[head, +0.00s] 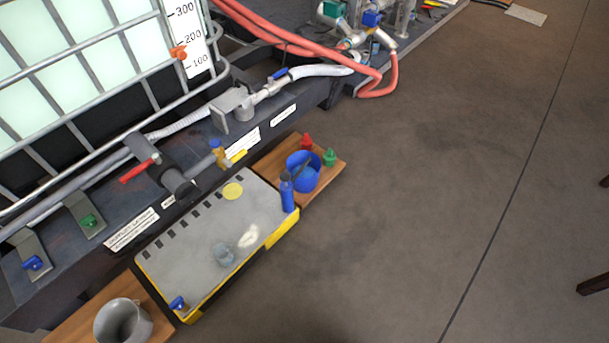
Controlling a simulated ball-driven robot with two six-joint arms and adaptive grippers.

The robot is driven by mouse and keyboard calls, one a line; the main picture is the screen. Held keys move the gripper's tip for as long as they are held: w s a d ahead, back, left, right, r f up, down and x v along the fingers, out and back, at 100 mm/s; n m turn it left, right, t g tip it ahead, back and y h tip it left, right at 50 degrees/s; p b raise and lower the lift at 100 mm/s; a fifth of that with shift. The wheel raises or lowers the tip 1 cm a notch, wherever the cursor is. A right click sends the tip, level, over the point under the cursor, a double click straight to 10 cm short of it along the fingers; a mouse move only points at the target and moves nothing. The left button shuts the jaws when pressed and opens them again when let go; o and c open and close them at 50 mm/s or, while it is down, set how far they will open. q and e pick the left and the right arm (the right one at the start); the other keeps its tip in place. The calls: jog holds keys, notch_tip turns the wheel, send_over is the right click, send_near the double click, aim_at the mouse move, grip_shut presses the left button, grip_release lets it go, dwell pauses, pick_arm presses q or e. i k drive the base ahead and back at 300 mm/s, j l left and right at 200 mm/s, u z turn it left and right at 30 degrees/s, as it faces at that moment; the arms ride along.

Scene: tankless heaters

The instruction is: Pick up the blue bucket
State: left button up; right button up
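The blue bucket (303,178) stands on a small wooden board at the far end of a grey-topped platform. A dark handle or tool shows across its opening; I cannot tell which. A blue bottle (287,192) with a dark cap stands in front of the bucket and partly overlaps it in view. Neither of my grippers shows in the head view.
The red bottle (306,142) and green bottle (329,158) stand close to the bucket. The yellow-edged platform (190,270) holds a grey lump and a white patch. A grey mug-like container (122,322) stands at lower left. Valves and a caged tank line the left.

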aim_at(306, 181)
jog(key=i+l+u, duration=0.1)
jog(key=u, duration=1.35)
jog(key=l+u, duration=0.9)
jog(key=l, duration=0.25)
jog(key=k+l+u, duration=0.15)
jog(key=l+u, duration=0.25)
jog(key=k+l+u, duration=0.2)
jog(key=l+u, duration=0.25)
jog(key=l, duration=0.15)
jog(key=k+l, duration=0.25)
jog(key=l, duration=0.25)
jog(key=k+l+u, duration=0.1)
jog(key=k+l, duration=0.15)
jog(key=l, duration=0.2)
jog(key=k+l, duration=0.3)
jog(key=l, duration=0.15)
jog(key=k+l, duration=0.25)
jog(key=l, duration=0.25)
jog(key=u, duration=0.05)
